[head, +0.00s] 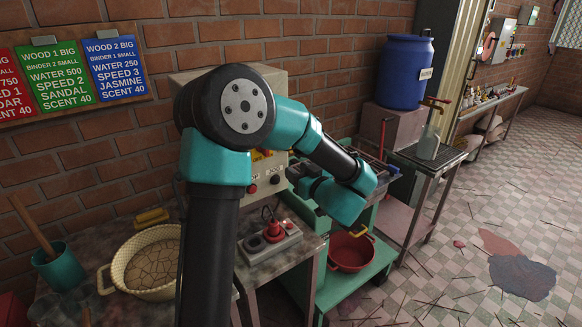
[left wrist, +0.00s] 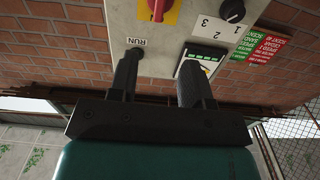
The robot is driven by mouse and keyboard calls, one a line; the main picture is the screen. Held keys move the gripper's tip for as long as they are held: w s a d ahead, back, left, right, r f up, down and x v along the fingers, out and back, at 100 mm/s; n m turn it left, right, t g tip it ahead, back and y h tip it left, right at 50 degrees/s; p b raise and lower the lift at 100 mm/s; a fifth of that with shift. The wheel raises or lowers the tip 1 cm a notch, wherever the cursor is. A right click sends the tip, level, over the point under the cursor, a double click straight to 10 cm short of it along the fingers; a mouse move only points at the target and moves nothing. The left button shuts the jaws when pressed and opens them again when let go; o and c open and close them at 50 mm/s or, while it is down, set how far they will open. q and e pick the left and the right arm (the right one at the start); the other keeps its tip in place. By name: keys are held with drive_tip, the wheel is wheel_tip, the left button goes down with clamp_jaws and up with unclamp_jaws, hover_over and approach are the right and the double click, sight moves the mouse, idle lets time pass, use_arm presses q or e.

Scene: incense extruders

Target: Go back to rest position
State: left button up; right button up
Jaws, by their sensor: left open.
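My left gripper (head: 300,175) is in front of the grey control box (head: 200,76) in the head view, partly hidden by my own wrist. In the left wrist view my left gripper (left wrist: 160,62) is open, with nothing between its fingers. Its fingers point at the panel, near a button (left wrist: 135,42) labelled RUN and a small display (left wrist: 205,56). I cannot tell whether a fingertip touches the panel. A black knob (left wrist: 232,10) and a red switch on yellow (left wrist: 158,8) are on the same panel. My right gripper is not in view.
A green machine frame (head: 362,268) holds a red bowl (head: 351,252). A woven basket (head: 150,262) and a teal cup (head: 62,268) stand at the left. A blue barrel (head: 404,72) is behind; sticks litter the floor.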

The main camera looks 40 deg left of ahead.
use_arm(q)
drive_tip(key=shift+d, duration=0.1)
idle(0.4)
drive_tip(key=w+d+f+m+t+h, duration=0.2)
drive_tip(key=d+f+m+h, duration=0.15)
drive_tip(key=f, duration=0.45)
drive_tip(key=w+d+f+m+t+h, duration=0.25)
drive_tip(key=f+h, duration=0.25)
drive_tip(key=f, duration=0.3)
drive_tip(key=w+d+f+m+t+h, duration=0.1)
drive_tip(key=d+f+m+t+h, duration=0.2)
drive_tip(key=f, duration=0.5)
drive_tip(key=s+d+f+m+g+h, duration=0.2)
drive_tip(key=s+d+f+g+h, duration=0.3)
drive_tip(key=s+f, duration=0.4)
drive_tip(key=s+d+f+m+g+h, duration=0.2)
drive_tip(key=s+d+f+g+h, duration=0.3)
drive_tip(key=s+d+f, duration=0.3)
drive_tip(key=s+f, duration=0.2)
drive_tip(key=s, duration=0.1)
drive_tip(key=shift+s+d+f+g, duration=0.25)
drive_tip(key=shift+s+f+g, duration=0.05)
drive_tip(key=shift+g, duration=0.05)
